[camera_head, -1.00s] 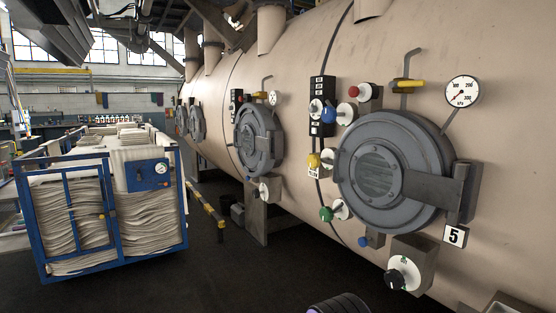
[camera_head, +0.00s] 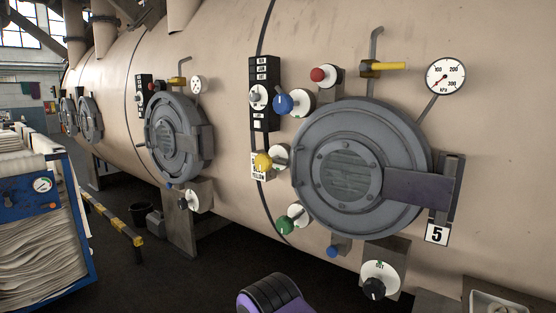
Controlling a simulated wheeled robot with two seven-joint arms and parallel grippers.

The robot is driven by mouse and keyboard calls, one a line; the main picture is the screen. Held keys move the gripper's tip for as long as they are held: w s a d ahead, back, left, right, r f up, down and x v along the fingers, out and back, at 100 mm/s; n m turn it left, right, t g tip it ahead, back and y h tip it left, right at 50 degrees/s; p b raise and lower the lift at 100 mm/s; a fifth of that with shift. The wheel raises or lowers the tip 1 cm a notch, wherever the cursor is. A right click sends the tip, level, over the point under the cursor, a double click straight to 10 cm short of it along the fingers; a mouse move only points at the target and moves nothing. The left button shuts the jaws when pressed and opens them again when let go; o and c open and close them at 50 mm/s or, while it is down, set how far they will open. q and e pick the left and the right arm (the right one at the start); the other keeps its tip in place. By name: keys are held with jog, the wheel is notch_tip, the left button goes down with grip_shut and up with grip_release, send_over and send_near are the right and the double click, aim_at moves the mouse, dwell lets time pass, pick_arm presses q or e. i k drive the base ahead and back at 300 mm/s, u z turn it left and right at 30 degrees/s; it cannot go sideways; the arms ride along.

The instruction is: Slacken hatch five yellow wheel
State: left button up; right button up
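The hatch five yellow wheel (camera_head: 263,161) is a small yellow knob on the pale vessel wall, left of the big round grey hatch (camera_head: 346,172). A white disc (camera_head: 281,155) sits behind it, and a printed label partly shows beside and below it. The number 5 plate (camera_head: 437,233) is at the hatch's lower right. Neither of my grippers shows in this view, so their state and distance from the wheel cannot be seen.
A blue wheel (camera_head: 283,103), a red knob (camera_head: 318,75) and a green wheel (camera_head: 284,225) surround the hatch. A black-and-white dial (camera_head: 376,286) sits below. A blue-framed cloth cart (camera_head: 80,215) and a yellow-black rail (camera_head: 112,218) stand left. Dark floor lies between.

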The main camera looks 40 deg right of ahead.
aim_at(263, 162)
jog(key=z, duration=0.7)
jog(key=i, duration=0.85)
jog(key=z, duration=0.7)
